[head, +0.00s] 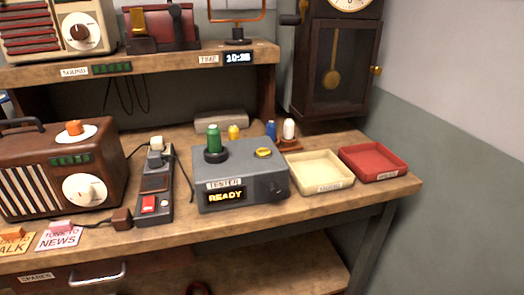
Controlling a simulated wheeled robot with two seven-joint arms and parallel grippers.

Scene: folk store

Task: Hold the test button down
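The grey tester box (242,181) stands on the workbench, a little right of centre. Its front has a "TESTER" label and a display (226,195) reading "READY". A round yellow button (263,152) sits on the right of its top face. It looks like the test button, though I can read no label on it. A green cylinder (214,138) stands upright in a black socket on the left of the top face. Nothing touches the button. Neither of my grippers is in view.
A brown radio (62,175) and a strip with a red switch (149,204) stand left of the tester. A cream tray (321,187) and a red tray (374,176) lie to its right. Small coloured pieces stand behind. A shelf (150,62) overhangs the back.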

